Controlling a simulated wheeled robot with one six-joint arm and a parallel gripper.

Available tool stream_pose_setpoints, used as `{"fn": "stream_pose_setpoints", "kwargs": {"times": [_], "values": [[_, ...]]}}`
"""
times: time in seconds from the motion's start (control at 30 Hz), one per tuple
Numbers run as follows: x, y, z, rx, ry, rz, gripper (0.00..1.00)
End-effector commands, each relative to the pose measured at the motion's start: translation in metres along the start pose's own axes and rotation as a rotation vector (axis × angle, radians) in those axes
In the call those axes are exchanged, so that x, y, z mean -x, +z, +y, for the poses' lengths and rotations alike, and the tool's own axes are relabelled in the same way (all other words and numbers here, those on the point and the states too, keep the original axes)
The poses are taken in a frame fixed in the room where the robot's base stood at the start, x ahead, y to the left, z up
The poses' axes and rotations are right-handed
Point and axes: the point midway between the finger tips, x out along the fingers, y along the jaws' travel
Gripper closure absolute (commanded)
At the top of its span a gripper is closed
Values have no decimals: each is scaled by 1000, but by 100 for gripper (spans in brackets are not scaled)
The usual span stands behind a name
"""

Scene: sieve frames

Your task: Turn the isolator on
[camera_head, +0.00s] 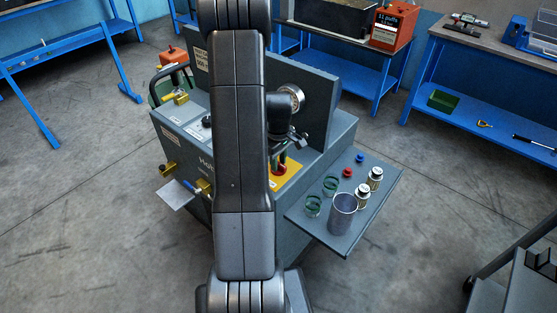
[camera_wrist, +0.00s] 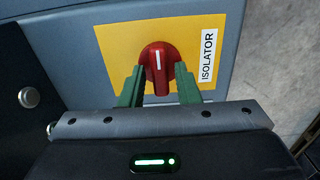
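The isolator is a red rotary knob (camera_wrist: 157,57) with a white pointer line, on a yellow plate (camera_wrist: 112,50) marked "ISOLATOR" at its right. In the wrist view the pointer line stands about upright. My gripper (camera_wrist: 160,82) has its two green fingers apart, one on each side of the knob's lower part. I cannot tell whether the fingers touch the knob. In the head view the red knob (camera_head: 279,170) shows partly on the yellow plate (camera_head: 290,178), with my gripper over it and my arm hiding much of the machine.
A grey machine (camera_head: 175,145) carries the plate. Its side shelf (camera_head: 335,238) holds a metal cup (camera_head: 343,213), green rings, small jars and red and blue caps. Blue benches stand at the back; open floor lies around.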

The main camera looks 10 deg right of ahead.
Motion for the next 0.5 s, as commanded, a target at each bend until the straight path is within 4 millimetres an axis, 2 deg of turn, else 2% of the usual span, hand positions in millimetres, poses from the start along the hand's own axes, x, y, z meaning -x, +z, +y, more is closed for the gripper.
{"fn": "stream_pose_setpoints", "kwargs": {"times": [0.03,0.13,0.5], "values": [[0,0,0,0,0,0,81],[0,0,0,0,0,0,100],[-1,0,0,-42,0,0,100]]}}
